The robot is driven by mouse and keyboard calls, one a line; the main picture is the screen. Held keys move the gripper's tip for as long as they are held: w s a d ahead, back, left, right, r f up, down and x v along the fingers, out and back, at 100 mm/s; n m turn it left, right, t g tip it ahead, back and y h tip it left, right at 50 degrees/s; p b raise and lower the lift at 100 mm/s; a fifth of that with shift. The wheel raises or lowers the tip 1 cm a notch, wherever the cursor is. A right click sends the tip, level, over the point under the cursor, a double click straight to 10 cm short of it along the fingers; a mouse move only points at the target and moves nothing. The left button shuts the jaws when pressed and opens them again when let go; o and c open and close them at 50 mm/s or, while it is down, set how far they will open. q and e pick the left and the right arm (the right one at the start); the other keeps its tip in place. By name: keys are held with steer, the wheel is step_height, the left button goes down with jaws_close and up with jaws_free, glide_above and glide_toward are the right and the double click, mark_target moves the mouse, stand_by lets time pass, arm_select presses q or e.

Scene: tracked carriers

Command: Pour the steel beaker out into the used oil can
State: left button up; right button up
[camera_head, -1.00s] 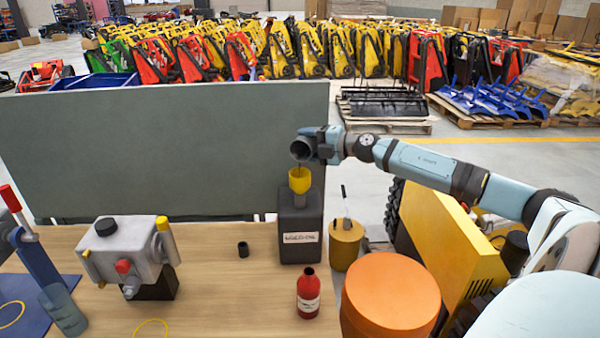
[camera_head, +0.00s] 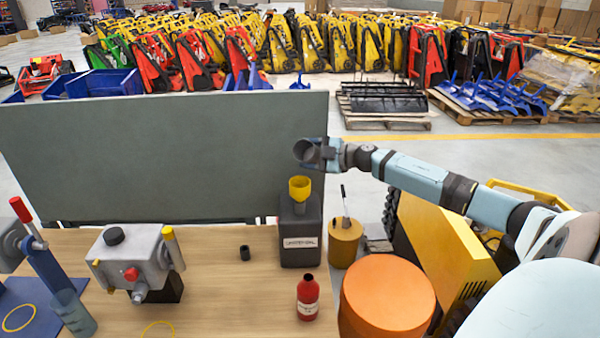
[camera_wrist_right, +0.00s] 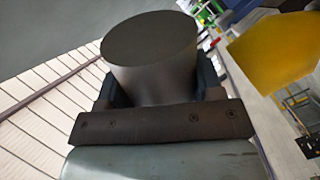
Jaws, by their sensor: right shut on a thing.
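The steel beaker (camera_head: 303,151) is grey and tilted, its open mouth facing left and toward the head camera. My right gripper (camera_head: 322,152) is shut around its side and holds it in the air. The beaker also fills the middle of the right wrist view (camera_wrist_right: 155,70) between the fingers. Below it stands the used oil can (camera_head: 300,245), dark grey with a white label, on the table's right part. A yellow funnel (camera_head: 300,190) sits upright in its neck. The beaker is clear above the funnel, and I see no stream between them. My left gripper is out of view.
A red bottle (camera_head: 308,298) stands in front of the can, and a small black cup (camera_head: 245,253) to its left. A grey machine (camera_head: 135,262) is further left. A yellow pot (camera_head: 345,240) and an orange-topped drum (camera_head: 388,295) stand right. A grey panel (camera_head: 150,160) stands behind.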

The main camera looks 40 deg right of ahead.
steer(key=m+p, duration=0.2)
steer(key=p, duration=0.1)
steer(key=shift+r, duration=0.3)
steer(key=shift+w+d+f+m+y+p, duration=0.2)
steer(key=shift+d+f+m+p, duration=0.2)
steer(key=shift+m, duration=0.2)
steer(key=shift+w+d+f+m+y+p, duration=0.1)
steer(key=shift+d+f+m+y+p, duration=0.15)
steer(key=shift+m+p, duration=0.25)
steer(key=f+m, duration=0.1)
steer(key=f, duration=0.1)
steer(key=d+f+m+b, duration=0.1)
steer(key=f, duration=0.1)
steer(key=f+m+b, duration=0.1)
steer(key=f, duration=0.1)
steer(key=shift+w+d+f+m+y, duration=0.2)
steer(key=shift+w+d+m+y, duration=0.1)
steer(key=shift+w+d, duration=0.1)
steer(key=shift+w+d+m, duration=0.1)
steer(key=shift+d+m, duration=0.1)
steer(key=shift+m, duration=0.3)
steer(key=shift+w+d+f+m+t, duration=0.1)
steer(key=shift+d+f+m+t, duration=0.1)
steer(key=shift+m+t, duration=0.15)
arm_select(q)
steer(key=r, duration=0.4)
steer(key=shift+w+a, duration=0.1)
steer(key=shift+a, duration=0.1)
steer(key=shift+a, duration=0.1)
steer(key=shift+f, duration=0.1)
